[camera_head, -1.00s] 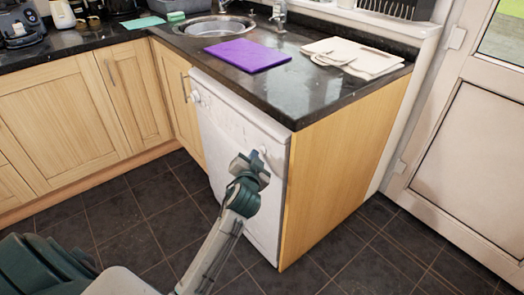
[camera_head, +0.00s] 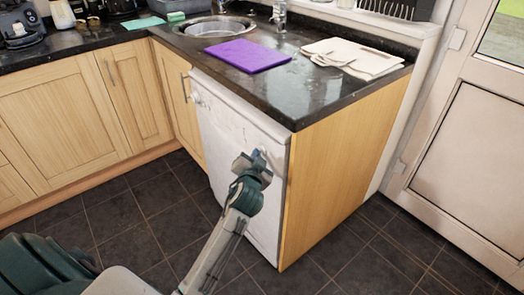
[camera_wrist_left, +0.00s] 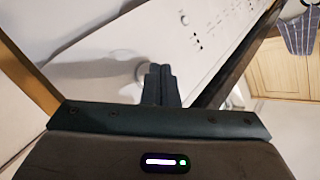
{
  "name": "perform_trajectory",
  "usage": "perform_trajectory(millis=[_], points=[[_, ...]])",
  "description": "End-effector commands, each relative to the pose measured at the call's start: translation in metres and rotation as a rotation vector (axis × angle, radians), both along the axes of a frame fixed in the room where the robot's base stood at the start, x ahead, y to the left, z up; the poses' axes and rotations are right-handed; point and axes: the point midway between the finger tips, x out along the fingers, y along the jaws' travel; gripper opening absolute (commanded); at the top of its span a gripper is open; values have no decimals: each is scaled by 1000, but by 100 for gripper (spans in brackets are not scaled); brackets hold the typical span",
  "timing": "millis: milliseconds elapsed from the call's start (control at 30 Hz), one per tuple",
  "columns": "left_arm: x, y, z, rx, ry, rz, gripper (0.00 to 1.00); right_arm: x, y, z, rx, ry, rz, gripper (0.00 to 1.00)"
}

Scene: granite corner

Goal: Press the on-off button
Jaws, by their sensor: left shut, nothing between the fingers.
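A white dishwasher (camera_head: 235,190) stands under the counter, its control panel along its top edge. My left gripper (camera_head: 258,158) is shut and empty at the right end of that panel, by a pale round button. In the left wrist view the shut fingers (camera_wrist_left: 160,72) point at the panel (camera_wrist_left: 185,40). A white rounded button (camera_wrist_left: 141,72) shows just left of the fingertips and is partly hidden by them. I cannot tell whether they touch it. My right gripper is not in view.
The dark counter (camera_head: 285,95) overhangs the panel just above my gripper. A purple board (camera_head: 247,55) and folded cloths (camera_head: 352,57) lie on it. A round knob (camera_head: 194,96) is at the panel's left end. The tiled floor (camera_head: 350,255) in front is clear.

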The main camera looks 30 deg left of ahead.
Motion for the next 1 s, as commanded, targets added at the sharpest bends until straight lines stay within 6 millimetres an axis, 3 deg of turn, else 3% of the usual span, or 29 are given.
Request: perform_trajectory(millis=[1000], points=[[-2,1,1,2,0,1,0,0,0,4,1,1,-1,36]])
